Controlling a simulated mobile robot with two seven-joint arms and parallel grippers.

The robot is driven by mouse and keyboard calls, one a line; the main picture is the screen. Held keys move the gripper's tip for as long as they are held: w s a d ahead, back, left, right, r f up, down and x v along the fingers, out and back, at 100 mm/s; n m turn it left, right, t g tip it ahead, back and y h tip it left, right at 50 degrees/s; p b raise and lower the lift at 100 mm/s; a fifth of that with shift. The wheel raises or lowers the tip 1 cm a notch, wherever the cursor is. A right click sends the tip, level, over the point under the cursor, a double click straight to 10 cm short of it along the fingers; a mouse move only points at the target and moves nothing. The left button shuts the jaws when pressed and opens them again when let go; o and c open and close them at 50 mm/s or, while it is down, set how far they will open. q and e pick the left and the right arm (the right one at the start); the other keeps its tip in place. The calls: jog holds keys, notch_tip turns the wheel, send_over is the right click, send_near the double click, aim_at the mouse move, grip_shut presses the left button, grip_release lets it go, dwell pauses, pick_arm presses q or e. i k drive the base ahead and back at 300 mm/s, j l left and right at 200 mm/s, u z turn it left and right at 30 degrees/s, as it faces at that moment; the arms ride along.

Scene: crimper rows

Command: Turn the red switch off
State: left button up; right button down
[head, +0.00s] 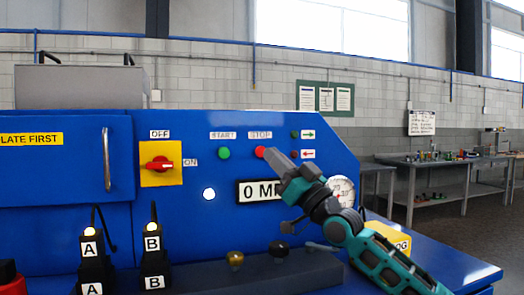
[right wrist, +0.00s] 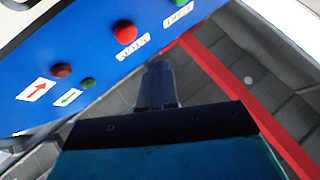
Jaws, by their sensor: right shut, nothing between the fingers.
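The red switch (head: 160,163) is a rotary handle on a yellow plate (head: 174,179) on the front of the blue machine. Its handle lies about level, in line with the ON label at its right; the OFF label is above the plate. My right gripper (head: 270,153) is to the right of the switch, its tip in front of the panel by the red STOP button (head: 260,152). The right gripper (right wrist: 160,80) is shut and empty; in the right wrist view the STOP button (right wrist: 125,32) shows beyond its fingers. My left gripper is out of view.
A green START button (head: 224,153) sits between the switch and the STOP button. A display (head: 258,191) and a gauge (head: 341,190) are near my right arm. Black tools labelled A (head: 91,248) and B (head: 153,243) stand below the switch. A door handle (head: 106,160) is at left.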

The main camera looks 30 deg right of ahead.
aim_at(160, 164)
jog(key=k+l, duration=0.2)
jog(key=k, duration=0.3)
jog(key=k+l, duration=0.25)
jog(key=k, duration=0.2)
